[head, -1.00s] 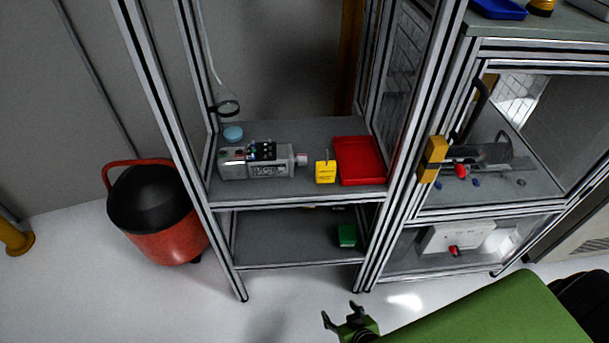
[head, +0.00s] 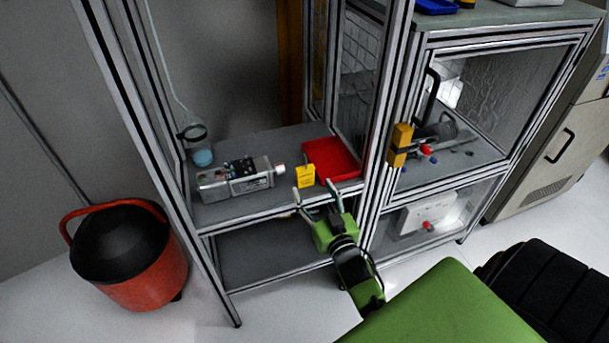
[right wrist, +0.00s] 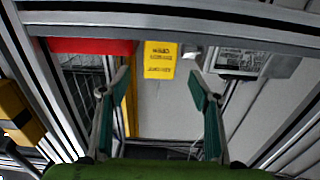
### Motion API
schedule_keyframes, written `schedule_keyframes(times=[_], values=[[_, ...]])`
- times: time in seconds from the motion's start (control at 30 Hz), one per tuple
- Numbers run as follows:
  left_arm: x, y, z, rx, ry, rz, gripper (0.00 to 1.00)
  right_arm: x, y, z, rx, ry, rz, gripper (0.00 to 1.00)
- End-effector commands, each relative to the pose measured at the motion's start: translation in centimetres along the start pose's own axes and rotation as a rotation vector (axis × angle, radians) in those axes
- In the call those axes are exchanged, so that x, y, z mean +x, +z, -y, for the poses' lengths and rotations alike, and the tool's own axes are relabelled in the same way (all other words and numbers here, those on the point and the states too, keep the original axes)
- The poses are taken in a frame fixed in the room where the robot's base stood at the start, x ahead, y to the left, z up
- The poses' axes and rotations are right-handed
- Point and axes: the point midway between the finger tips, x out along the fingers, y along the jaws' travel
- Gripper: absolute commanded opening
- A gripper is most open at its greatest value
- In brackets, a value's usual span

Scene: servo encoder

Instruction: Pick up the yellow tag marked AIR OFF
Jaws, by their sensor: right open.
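The yellow tag (head: 305,176) stands at the front of the shelf, between the grey device and the red tray. In the right wrist view the yellow tag (right wrist: 160,60) hangs into the space ahead of my fingers, its dark lettering upside down and too small to read surely. My right gripper (head: 314,189) is open and empty, just in front of the shelf edge and slightly below the tag. In the right wrist view my right gripper (right wrist: 160,76) has its fingers apart on either side of the tag, not touching it. My left gripper is not in view.
A red tray (head: 331,158) lies right of the tag, and a grey device (head: 236,181) lies left of it. A metal frame post (head: 388,120) stands to the right. A red bin with a black lid (head: 130,255) is on the floor at left.

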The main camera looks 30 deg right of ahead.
Motion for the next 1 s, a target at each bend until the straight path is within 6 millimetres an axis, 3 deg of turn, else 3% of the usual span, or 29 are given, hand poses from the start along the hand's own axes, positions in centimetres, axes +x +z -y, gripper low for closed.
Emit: schedule_keyframes(times=[0.33,0.6,0.93,1.0], values=[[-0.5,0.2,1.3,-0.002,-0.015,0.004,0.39,3.0,-0.1,-0.1,-0.002,0.000,0.001,0.57],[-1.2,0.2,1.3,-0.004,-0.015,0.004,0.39,6.6,0.0,-0.2,-0.001,-0.001,0.001,0.57],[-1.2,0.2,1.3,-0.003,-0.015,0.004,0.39,7.3,0.1,-0.2,-0.001,-0.001,0.002,0.57],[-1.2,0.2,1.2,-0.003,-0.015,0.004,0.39,7.3,0.1,-0.2,-0.001,-0.001,0.002,0.41]])
